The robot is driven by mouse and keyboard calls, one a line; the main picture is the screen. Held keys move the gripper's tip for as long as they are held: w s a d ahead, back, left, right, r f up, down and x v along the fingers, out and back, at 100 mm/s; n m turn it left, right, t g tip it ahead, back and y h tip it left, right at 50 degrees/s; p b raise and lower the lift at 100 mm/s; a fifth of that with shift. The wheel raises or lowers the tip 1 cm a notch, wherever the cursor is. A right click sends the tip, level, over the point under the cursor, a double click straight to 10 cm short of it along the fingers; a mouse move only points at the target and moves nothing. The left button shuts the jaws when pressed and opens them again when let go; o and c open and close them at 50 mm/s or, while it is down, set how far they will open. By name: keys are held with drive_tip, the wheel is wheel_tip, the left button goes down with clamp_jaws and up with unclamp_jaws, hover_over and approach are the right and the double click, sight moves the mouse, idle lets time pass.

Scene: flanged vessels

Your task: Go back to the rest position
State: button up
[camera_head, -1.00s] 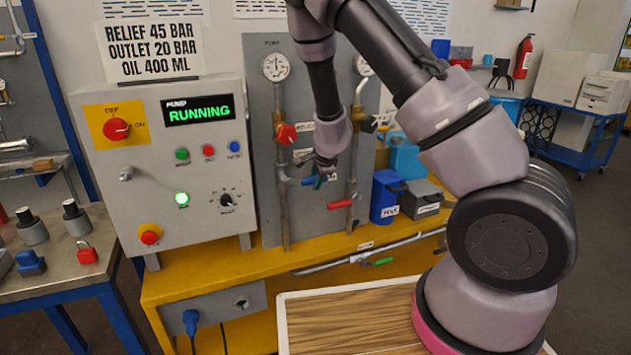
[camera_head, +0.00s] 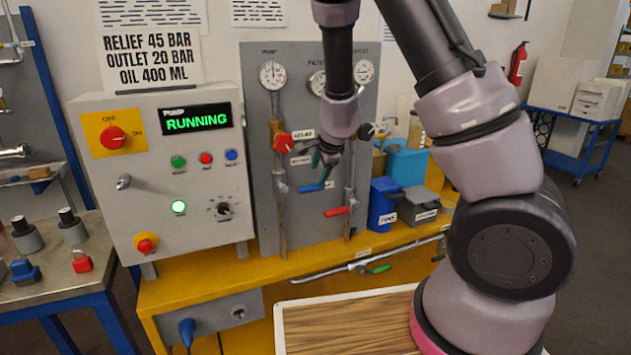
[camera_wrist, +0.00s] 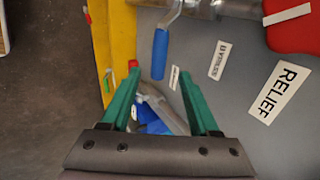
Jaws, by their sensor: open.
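My gripper (camera_head: 328,154) hangs from my raised arm in front of the grey pipe panel (camera_head: 260,130), pointing down near the RELIEF label. In the wrist view its two green fingers (camera_wrist: 160,100) are apart with nothing held between them. A red valve handle (camera_head: 283,143) is to its left in the head view, and a blue lever (camera_head: 312,188) is below it. The blue lever (camera_wrist: 160,54) and part of the red handle (camera_wrist: 292,25) also show in the wrist view, clear of the fingers. I cannot tell the exact gap to the panel.
A control box (camera_head: 125,220) reading RUNNING stands left on the yellow bench (camera_head: 200,282). A red-handled lever (camera_head: 338,211), a blue container (camera_head: 383,205) and a grey box (camera_head: 418,208) are right of and below my gripper. Three gauges sit along the panel's top.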

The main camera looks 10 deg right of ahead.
drive_tip(key=shift+v, duration=0.9)
drive_tip(key=shift+r, duration=0.1)
drive_tip(key=s+r+n+y, duration=0.3)
drive_tip(key=s+r, duration=0.2)
drive_tip(key=r, duration=0.5)
drive_tip(key=s+r+n+y, duration=0.3)
drive_tip(key=s+r, duration=0.2)
drive_tip(key=r, duration=0.5)
drive_tip(key=s+d+r+n+h, duration=0.2)
drive_tip(key=s+d+r, duration=0.1)
drive_tip(key=s+d, duration=0.2)
drive_tip(key=s+d+r+n+h, duration=0.3)
drive_tip(key=s+d, duration=0.2)
drive_tip(key=s, duration=0.5)
drive_tip(key=shift+s+r+t, duration=0.15)
drive_tip(key=shift+s+t, duration=0.05)
drive_tip(key=shift+t, duration=0.1)
